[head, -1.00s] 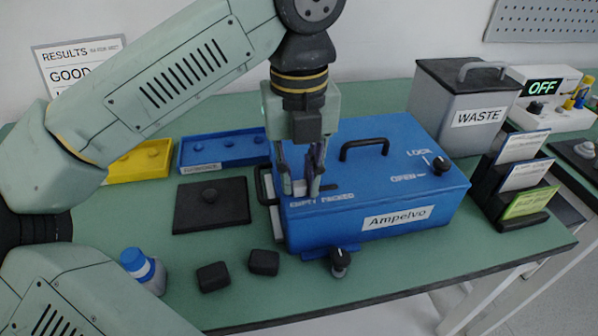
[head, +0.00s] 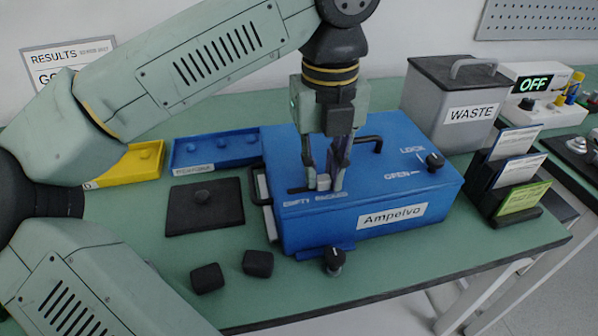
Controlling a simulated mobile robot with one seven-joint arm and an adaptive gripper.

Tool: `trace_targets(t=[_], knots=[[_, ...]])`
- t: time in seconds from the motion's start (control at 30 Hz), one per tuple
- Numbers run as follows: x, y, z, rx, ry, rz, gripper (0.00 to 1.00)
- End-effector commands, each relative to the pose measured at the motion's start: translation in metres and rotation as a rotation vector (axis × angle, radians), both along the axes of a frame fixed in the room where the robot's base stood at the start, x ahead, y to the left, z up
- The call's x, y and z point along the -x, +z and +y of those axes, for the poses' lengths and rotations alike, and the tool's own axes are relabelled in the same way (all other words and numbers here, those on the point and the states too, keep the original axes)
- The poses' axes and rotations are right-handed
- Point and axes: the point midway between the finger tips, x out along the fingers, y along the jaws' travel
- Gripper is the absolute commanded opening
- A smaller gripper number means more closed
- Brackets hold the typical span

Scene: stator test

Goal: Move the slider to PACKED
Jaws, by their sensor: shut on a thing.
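The blue Ampelvo box (head: 440,200) stands on the green bench. Its top has a slot with the words EMPTY, at the left, and PACKED, at the right. A small light grey slider (head: 323,182) stands in this slot, near the PACKED word. My gripper (head: 324,180) points down over the box top and is shut on the slider. The fingers partly hide the slider, so its exact distance from the slot's right end is hard to tell.
A black handle (head: 370,140) rises just behind my gripper. The LOCK/OPEN knob (head: 435,162) is at the box's right. A black knob (head: 334,260) sits in front. Blue (head: 216,150) and yellow (head: 135,165) trays lie left. A WASTE bin (head: 440,105) stands behind right.

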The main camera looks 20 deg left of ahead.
Motion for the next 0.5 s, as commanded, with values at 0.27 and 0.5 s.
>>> trace_targets(t=[0.27,0.5], knots=[[-0.0031,0.0002,-0.0046,0.001,0.000,-0.002,0.00],[-0.0029,0.0002,-0.0044,0.002,0.000,-0.001,0.29]])
